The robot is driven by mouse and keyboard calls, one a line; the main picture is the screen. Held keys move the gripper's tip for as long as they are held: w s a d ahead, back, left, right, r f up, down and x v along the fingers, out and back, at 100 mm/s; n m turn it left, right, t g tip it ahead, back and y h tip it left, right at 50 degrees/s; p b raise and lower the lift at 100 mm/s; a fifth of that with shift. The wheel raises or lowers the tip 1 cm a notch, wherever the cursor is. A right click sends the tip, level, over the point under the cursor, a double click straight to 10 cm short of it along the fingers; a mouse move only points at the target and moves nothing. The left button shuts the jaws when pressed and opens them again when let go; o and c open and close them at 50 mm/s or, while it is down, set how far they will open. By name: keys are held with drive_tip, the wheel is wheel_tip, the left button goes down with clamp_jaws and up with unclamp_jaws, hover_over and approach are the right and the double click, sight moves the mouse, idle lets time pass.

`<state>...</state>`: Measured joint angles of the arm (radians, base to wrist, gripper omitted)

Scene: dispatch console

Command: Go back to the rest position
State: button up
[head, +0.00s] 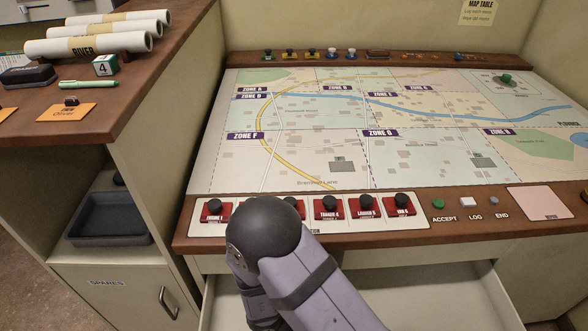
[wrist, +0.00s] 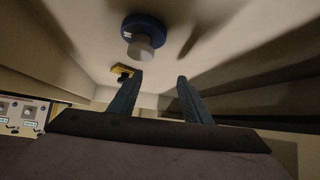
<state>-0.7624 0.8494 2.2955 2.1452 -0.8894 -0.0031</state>
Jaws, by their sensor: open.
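My gripper (wrist: 160,76) shows in the wrist view with its two blue-grey fingers apart and nothing between them. A round blue piece with a pale grey knob (wrist: 144,30) lies beyond the fingertips, apart from them. A small yellow piece with a black knob (wrist: 122,72) is near the left fingertip; whether they touch I cannot tell. Both pieces lie on a pale, shadowed surface with walls around it. In the head view my arm crosses the front edge of the map table (head: 330,239); the gripper itself is hidden there.
An open drawer (head: 455,290) juts out below the table, under my arm. A row of red pieces with black knobs (head: 328,208) lines the table's front, partly hidden by my arm. A wooden-topped cabinet (head: 160,100) stands at the left with rolls (head: 95,44) and a grey tray (head: 108,218).

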drive_tip(key=w+a+n+y, duration=0.2)
drive_tip(key=w+a+y, duration=0.1)
drive_tip(key=w+a+n+t+y+p, duration=0.1)
drive_tip(key=w+a+n+y, duration=0.1)
drive_tip(key=w+a+y, duration=0.1)
drive_tip(key=shift+w+a+r, duration=0.15)
drive_tip(key=shift+a, duration=0.05)
drive_tip(key=a+n+y, duration=0.1)
drive_tip(key=a+r+y, duration=0.1)
drive_tip(key=a+n+y, duration=0.1)
drive_tip(key=shift+w+a+r+n+p, duration=0.3)
drive_tip(key=shift+w+r+p, duration=0.05)
drive_tip(key=shift+w+r, duration=0.05)
drive_tip(key=s+r+n+g+y+b, duration=0.1)
drive_tip(key=s+r+n+g+y, duration=0.1)
drive_tip(key=s+r+n+y, duration=0.4)
drive_tip(key=s+d+r+n+h+b, duration=0.25)
drive_tip(key=d+r+h, duration=0.2)
drive_tip(key=d, duration=0.55)
wheel_tip(320, 180, up, 15)
drive_tip(key=g+p, duration=0.1)
drive_tip(key=p, duration=1.5)
drive_tip(key=shift+s+r+n, duration=0.2)
drive_tip(key=shift+s+n, duration=0.05)
drive_tip(key=shift+n, duration=0.1)
drive_tip(key=shift+d+h, duration=0.1)
drive_tip(key=shift+h, duration=0.15)
